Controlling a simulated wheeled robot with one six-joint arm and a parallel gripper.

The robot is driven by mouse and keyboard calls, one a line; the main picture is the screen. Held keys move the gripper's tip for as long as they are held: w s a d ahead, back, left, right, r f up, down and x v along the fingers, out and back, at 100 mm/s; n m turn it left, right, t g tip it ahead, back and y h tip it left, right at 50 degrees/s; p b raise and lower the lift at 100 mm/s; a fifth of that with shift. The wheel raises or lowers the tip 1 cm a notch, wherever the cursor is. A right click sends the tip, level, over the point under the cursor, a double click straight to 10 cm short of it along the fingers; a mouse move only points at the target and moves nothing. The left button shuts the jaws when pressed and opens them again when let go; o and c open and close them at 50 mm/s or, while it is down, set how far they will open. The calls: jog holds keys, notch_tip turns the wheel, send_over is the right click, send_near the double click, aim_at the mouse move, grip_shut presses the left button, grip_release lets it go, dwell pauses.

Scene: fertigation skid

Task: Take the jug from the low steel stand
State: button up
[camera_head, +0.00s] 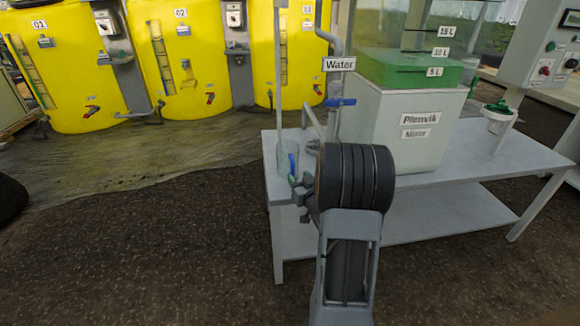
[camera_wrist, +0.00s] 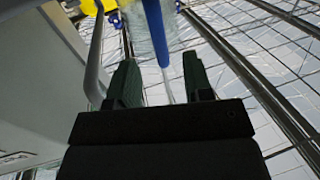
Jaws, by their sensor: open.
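The clear jug (camera_head: 285,150) with a blue handle stands at the near left corner of the grey steel stand (camera_head: 480,155). My gripper (camera_head: 296,183) is close to the jug's handle side, partly hidden by my own wrist. In the wrist view the open dark green fingers of my gripper (camera_wrist: 158,82) point at the jug (camera_wrist: 150,25), whose blue handle shows between and just beyond the fingertips. I cannot tell whether either finger touches the handle. The jug's base is not clear to see.
A pale mixer tank (camera_head: 385,125) with a green level band stands on the stand behind my arm. A Water pipe with a blue valve lever (camera_head: 340,102) rises close beside the jug. A green-topped funnel (camera_head: 497,115) is at right.

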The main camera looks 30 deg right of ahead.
aim_at(294, 171)
jog(key=shift+w+d+r+b, duration=0.15)
jog(key=shift+w+b, duration=0.15)
jog(key=shift+w, duration=0.55)
jog(key=shift+w+d+b, duration=0.2)
jog(key=shift+w+b, duration=0.1)
jog(key=shift+w, duration=0.6)
jog(key=shift+w+d+r+b, duration=0.15)
jog(key=shift+w+b, duration=0.15)
jog(key=shift+w, duration=0.55)
jog(key=shift+f, duration=0.1)
grip_shut()
